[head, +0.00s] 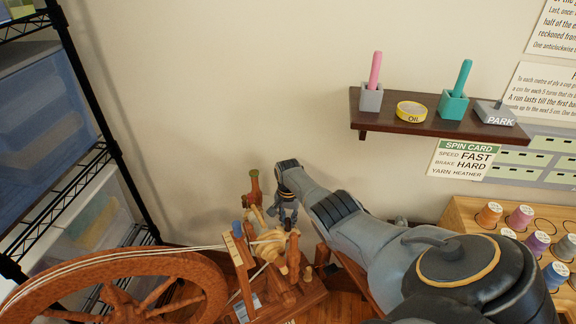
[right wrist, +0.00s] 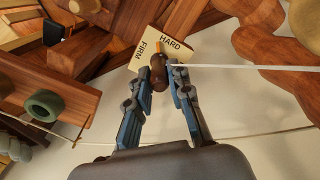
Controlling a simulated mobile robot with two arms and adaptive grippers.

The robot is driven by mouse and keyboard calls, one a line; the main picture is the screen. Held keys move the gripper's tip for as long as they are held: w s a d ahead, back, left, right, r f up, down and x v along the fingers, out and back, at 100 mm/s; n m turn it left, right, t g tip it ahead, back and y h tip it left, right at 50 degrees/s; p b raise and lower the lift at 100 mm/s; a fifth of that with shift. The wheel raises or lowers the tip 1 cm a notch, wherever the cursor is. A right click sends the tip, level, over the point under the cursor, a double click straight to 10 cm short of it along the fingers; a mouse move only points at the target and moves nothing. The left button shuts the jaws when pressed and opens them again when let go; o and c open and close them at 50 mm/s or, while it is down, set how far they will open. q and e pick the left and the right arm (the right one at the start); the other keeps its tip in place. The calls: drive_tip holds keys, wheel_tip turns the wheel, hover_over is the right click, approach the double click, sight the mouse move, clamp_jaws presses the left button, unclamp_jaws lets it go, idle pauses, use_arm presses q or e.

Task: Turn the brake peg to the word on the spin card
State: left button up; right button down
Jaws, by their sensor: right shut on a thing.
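The spin card (head: 464,159) on the wall reads speed FAST, brake HARD, yarn HEATHER. The spinning wheel (head: 120,285) stands at the lower left. My right gripper (head: 287,212) reaches down at its upright parts. In the right wrist view my right gripper (right wrist: 160,74) is shut on the dark brown brake peg (right wrist: 160,84), one finger on each side. Behind the peg is a cream dial plate (right wrist: 181,41) with the words FIRM and HARD. An orange mark on the peg lies between them, close to the H of HARD. Other dial words are hidden.
A dark wall shelf (head: 430,122) holds two cups with pegs, a yellow OIL tin (head: 411,111) and a grey PARK block (head: 494,114). A thread rack (head: 470,211) is at the right. A wire shelf with bins stands at the left. White yarn runs close to my fingers.

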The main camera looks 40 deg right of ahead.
sight(288, 218)
drive_tip(key=shift+m, duration=0.6)
drive_tip(key=c, duration=1.2)
unclamp_jaws()
wheel_tip(288, 218, up, 12)
